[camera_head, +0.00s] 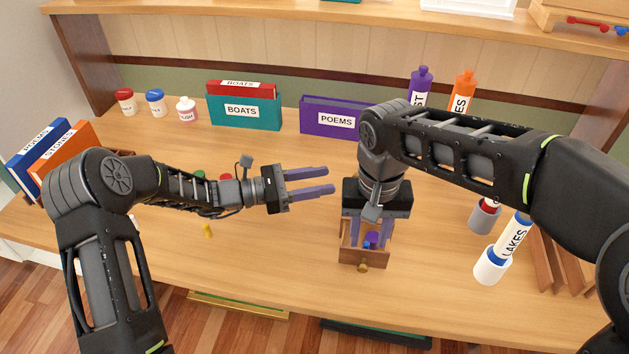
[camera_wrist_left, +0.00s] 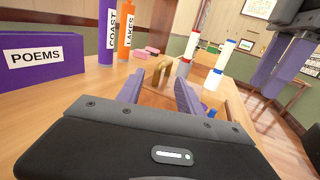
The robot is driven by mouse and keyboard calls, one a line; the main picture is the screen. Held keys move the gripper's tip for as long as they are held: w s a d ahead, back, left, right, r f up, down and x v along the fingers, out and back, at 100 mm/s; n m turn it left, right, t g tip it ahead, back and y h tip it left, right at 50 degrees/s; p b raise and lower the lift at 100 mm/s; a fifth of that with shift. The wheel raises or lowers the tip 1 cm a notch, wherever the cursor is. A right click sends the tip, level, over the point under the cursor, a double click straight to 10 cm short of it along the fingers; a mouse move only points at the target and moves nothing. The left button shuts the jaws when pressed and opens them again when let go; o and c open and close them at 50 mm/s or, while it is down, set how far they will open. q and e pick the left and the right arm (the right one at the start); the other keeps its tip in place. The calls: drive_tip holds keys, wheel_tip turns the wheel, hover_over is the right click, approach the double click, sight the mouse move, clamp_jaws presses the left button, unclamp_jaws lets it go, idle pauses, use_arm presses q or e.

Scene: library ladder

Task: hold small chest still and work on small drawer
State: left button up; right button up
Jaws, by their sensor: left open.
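The small drawer (camera_head: 350,256) is a wooden box with a brass knob, with blue and purple bits inside. The small chest is mostly hidden behind my right gripper in the head view. My left gripper (camera_head: 310,182) is open and empty, pointing right, left of the drawer and above the table. In the left wrist view, my right gripper (camera_wrist_left: 274,62) hangs at the upper right, and brown wood shows between my left fingers (camera_wrist_left: 158,95).
A teal box marked BOATS (camera_head: 240,110) and a purple box marked POEMS (camera_head: 325,118) stand at the back. Purple (camera_head: 420,85) and orange (camera_head: 463,92) bottles stand behind my right arm. A LAKES cylinder (camera_head: 515,235) is at right. The front left table is fairly clear.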

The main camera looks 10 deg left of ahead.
use_arm(q)
drive_tip(key=x, duration=0.6)
drive_tip(key=shift+w+d, duration=0.15)
drive_tip(key=shift+d, duration=0.2)
drive_tip(key=shift+c, duration=0.2)
clamp_jaws()
idle(0.9)
